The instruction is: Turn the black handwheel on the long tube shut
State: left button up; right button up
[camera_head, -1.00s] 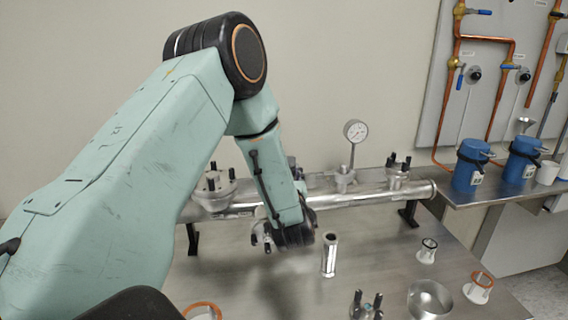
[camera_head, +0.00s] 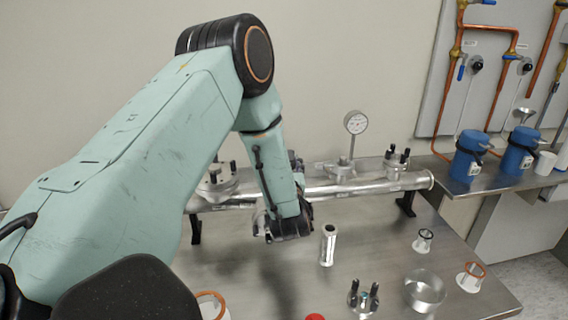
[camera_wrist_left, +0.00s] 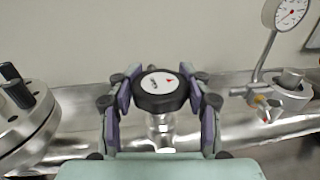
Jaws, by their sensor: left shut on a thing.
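The black handwheel (camera_wrist_left: 161,91) shows in the left wrist view, with a white cap marked by a red arrow. It sits upright on a metal stem above the long tube (camera_wrist_left: 85,110), which also shows in the head view (camera_head: 370,187). My left gripper (camera_wrist_left: 160,98) is shut on the handwheel, with a finger against each side of its rim. In the head view my left gripper (camera_head: 288,222) is at the tube's middle, and my wrist hides the handwheel there. My right gripper is not in view.
A pressure gauge (camera_head: 355,123) rises from the tube right of my gripper. Flanged ports with black-tipped bolts (camera_head: 396,160) stand along the tube. Blue pumps (camera_head: 470,155) stand at the right.

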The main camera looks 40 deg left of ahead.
pick_arm(q)
jog(key=shift+w+d, duration=0.1)
jog(key=shift+d, duration=0.05)
dwell(0.3)
jog(key=o, duration=1.2)
jog(key=shift+w+d, duration=0.1)
jog(key=shift+s, duration=0.2)
jog(key=v, duration=1.1)
jog(key=shift+s+d, duration=0.2)
jog(key=shift+s, duration=0.1)
